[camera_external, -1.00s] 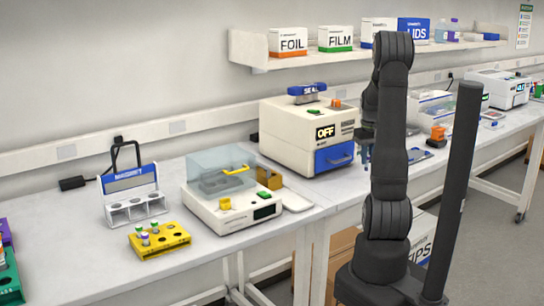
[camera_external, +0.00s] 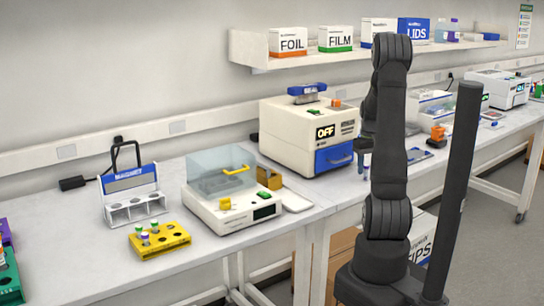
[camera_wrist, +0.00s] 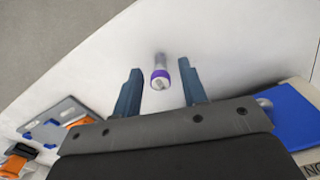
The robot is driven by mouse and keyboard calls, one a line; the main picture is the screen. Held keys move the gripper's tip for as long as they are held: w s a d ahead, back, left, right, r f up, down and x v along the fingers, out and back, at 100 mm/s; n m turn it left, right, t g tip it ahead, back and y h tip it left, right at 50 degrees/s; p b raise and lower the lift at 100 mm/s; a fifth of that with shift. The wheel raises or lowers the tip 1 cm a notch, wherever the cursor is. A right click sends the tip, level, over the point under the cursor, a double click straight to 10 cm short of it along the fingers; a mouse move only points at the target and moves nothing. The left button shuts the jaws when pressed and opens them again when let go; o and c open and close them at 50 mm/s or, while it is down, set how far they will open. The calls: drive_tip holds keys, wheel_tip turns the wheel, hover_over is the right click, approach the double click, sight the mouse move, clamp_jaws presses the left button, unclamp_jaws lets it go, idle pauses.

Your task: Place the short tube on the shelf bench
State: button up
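A small tube with a purple ring at its near end (camera_wrist: 161,79) shows in the wrist view, on the white bench top (camera_wrist: 215,45). It sits between and slightly beyond the two blue fingers of my gripper (camera_wrist: 161,92). My gripper is open, with a gap on either side of the tube. In the external view my gripper (camera_external: 363,160) is low over the bench, right of the sealer, partly behind my arm; the tube is hidden there. The wall shelf (camera_external: 262,62) carries boxes.
The sealer (camera_external: 300,130) reads OFF and stands close left of my gripper. A grey plate with orange parts (camera_wrist: 62,115) lies at lower left in the wrist view.

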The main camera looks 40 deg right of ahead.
wheel_tip(320, 180, up, 12)
drive_tip(key=shift+r, duration=0.15)
idle(0.3)
wheel_tip(320, 180, down, 12)
drive_tip(key=shift+f, duration=0.1)
drive_tip(key=shift+w+r, duration=0.1)
drive_tip(key=shift+r, duration=1.7)
